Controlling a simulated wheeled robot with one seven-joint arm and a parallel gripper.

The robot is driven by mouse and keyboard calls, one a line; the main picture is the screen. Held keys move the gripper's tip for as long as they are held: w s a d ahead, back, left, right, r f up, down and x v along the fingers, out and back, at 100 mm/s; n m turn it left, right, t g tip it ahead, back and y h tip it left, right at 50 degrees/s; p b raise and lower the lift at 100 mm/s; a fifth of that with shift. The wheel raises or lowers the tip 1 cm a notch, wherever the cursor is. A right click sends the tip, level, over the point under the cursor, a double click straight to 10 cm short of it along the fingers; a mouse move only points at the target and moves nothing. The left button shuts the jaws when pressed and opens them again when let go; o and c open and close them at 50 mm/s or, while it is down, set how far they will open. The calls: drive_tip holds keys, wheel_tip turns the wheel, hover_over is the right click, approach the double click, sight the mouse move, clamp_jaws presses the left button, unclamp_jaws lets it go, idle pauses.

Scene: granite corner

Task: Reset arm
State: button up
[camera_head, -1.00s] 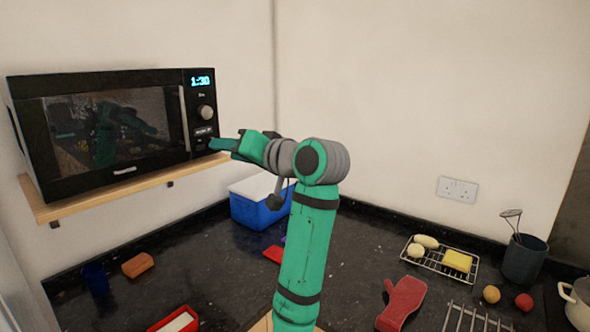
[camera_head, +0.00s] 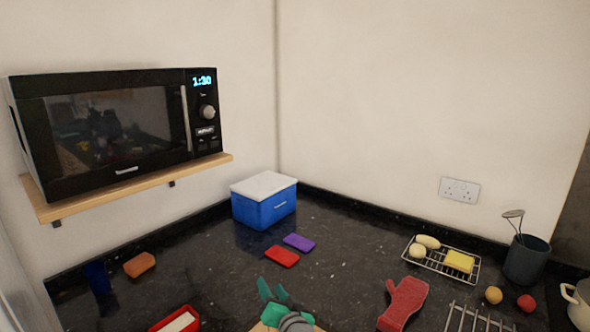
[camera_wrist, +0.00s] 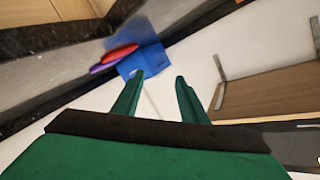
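My gripper (camera_head: 274,292) shows low in the middle of the head view, with green fingers pointing up the picture. In the wrist view my gripper (camera_wrist: 158,85) has its two green fingers spread, with nothing between them. It is away from the microwave (camera_head: 120,130), which sits on a wooden shelf (camera_head: 130,187) with its door shut and its display reading 1:30. The wrist view is tilted and shows the shelf's underside at the right.
A blue box with a white lid (camera_head: 264,200) stands in the corner. A red mitt (camera_head: 403,303), a wire rack (camera_head: 441,262) and a dark pot (camera_head: 526,260) are at the right.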

drive_tip(key=s+d+f+h, duration=0.2)
drive_tip(key=s+d+f, duration=0.1)
drive_tip(key=s+f, duration=0.85)
drive_tip(key=s+d+f+h, duration=0.3)
drive_tip(key=s+f, duration=0.7)
drive_tip(key=s, duration=0.3)
drive_tip(key=s+r+n, duration=0.1)
drive_tip(key=s+r, duration=0.2)
drive_tip(key=s, duration=1.1)
drive_tip(key=s+r+n+h, duration=0.1)
drive_tip(key=s+r, duration=0.1)
drive_tip(key=s, duration=1.3)
drive_tip(key=shift+s+d+r+n+t, duration=0.2)
drive_tip(key=shift+r+n+t, duration=0.2)
drive_tip(key=shift+c, duration=0.3)
